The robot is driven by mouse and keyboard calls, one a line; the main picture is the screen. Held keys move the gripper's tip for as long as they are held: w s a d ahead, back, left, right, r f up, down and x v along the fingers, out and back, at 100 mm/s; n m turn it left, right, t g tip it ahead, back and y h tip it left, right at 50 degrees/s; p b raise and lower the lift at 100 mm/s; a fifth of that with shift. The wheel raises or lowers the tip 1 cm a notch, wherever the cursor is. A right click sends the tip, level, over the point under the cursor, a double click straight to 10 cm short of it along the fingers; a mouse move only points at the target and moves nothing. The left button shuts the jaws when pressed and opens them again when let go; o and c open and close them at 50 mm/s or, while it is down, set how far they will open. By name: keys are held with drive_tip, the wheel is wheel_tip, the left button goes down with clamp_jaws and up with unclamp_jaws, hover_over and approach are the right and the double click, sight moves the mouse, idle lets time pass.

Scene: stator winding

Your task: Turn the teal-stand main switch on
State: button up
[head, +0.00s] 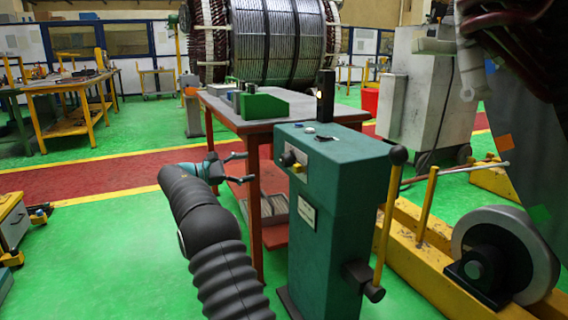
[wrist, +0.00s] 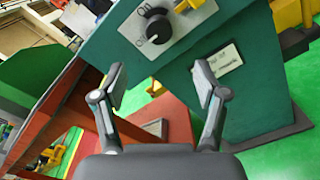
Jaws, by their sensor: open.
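The teal stand (head: 340,215) is upright right of centre in the head view, and its teal panel (wrist: 255,90) fills the upper right of the wrist view. Its main switch is a black rotary knob (head: 287,159) on a pale plate on the stand's left face. My gripper (head: 244,168) is open and empty, left of the stand and apart from the knob. In the wrist view its two fingers (wrist: 160,82) stand apart, below the knob.
A red-legged table (head: 225,113) stands behind the stand with a green block (head: 264,104) on it. A yellow lever with a dark ball top (head: 398,155) rises at the stand's right. Green floor (head: 90,260) is open to the left.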

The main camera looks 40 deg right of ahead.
sight(282, 161)
drive_tip(key=x, duration=1.4)
drive_tip(key=shift+w, duration=0.1)
drive_tip(key=shift+c, duration=0.3)
drive_tip(key=c, duration=1.1)
